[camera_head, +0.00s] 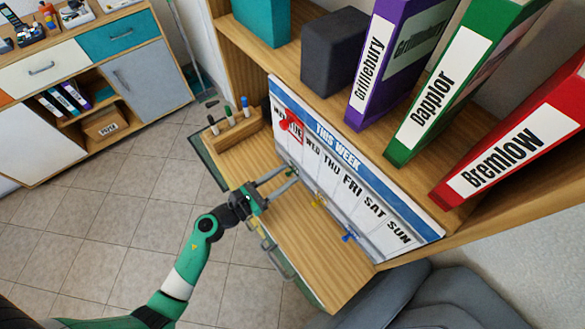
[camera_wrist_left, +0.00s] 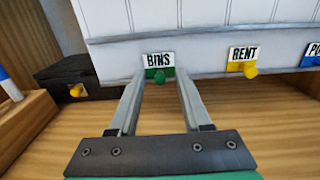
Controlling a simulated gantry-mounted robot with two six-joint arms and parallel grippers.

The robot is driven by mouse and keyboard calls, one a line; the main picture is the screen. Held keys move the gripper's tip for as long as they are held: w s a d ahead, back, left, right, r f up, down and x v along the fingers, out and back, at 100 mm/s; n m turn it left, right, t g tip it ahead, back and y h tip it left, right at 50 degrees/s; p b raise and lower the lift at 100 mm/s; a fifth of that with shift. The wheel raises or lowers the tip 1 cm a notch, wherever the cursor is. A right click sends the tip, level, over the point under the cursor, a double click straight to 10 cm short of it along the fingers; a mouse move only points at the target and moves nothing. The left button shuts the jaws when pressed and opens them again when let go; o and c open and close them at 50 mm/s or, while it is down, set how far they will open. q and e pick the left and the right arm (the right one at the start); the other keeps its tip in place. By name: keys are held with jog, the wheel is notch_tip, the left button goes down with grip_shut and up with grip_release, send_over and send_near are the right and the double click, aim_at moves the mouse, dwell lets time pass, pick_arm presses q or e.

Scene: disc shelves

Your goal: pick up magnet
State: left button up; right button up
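A weekly board (camera_head: 350,170) headed "THIS WEEK" leans upright on the wooden desk shelf. Along its lower edge sit small labelled magnets with knobs: a green "BINS" magnet (camera_wrist_left: 158,68), a yellow "RENT" magnet (camera_wrist_left: 243,60) and a partly cut-off blue magnet (camera_wrist_left: 312,56). In the head view the yellow magnet (camera_head: 317,200) and blue magnet (camera_head: 347,237) show to the right of my left gripper (camera_head: 286,177). In the left wrist view its fingers (camera_wrist_left: 159,80) are open, one on each side of the green knob, with gaps visible. My right gripper is not in view.
A red marker piece (camera_head: 290,127) is on the board's upper left. A wooden pen holder (camera_head: 232,132) with several pens stands left of the board. Binders (camera_head: 455,75) fill the shelf above. Bare desktop (camera_head: 310,250) lies in front of the board.

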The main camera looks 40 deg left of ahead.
aim_at(295, 154)
pick_arm(q)
grip_shut()
jog(key=shift+s+r+p, duration=0.3)
jog(key=shift+r+p, duration=0.1)
jog(key=shift+r, duration=0.05)
notch_tip(295, 154, up, 7)
jog(key=p, duration=0.5)
jog(key=shift+s+f, duration=0.1)
jog(key=shift+f, duration=0.05)
jog(key=s+a, duration=0.2)
jog(key=s, duration=1.7)
jog(key=shift+a+f, duration=0.25)
